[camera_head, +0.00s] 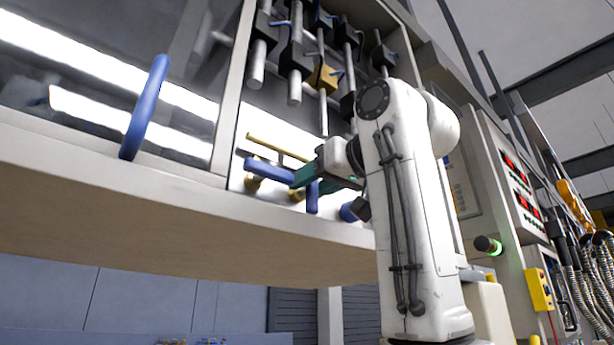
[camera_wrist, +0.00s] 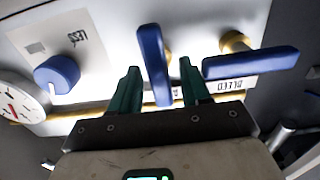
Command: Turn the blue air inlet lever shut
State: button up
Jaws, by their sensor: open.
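Two blue levers on brass stems sit on a pale panel. One lever hangs nearly upright (camera_head: 312,198) and shows in the wrist view (camera_wrist: 153,58) between the green fingers of my gripper (camera_wrist: 159,70). A gap shows on both sides of it, so the fingers look apart from it. The other blue lever lies crosswise (camera_head: 268,170) and shows to the right of the fingers in the wrist view (camera_wrist: 262,62). In the head view my open gripper (camera_head: 306,178) reaches in from the right.
A blue knob (camera_wrist: 57,74) and a round gauge (camera_wrist: 14,102) are left of the fingers in the wrist view. A brass bar (camera_head: 278,148) runs above the levers. A blue handle (camera_head: 145,108) stands on the glass door at left. A beige ledge (camera_head: 150,190) runs below.

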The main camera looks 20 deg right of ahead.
jog(key=shift+x, duration=0.85)
grip_shut()
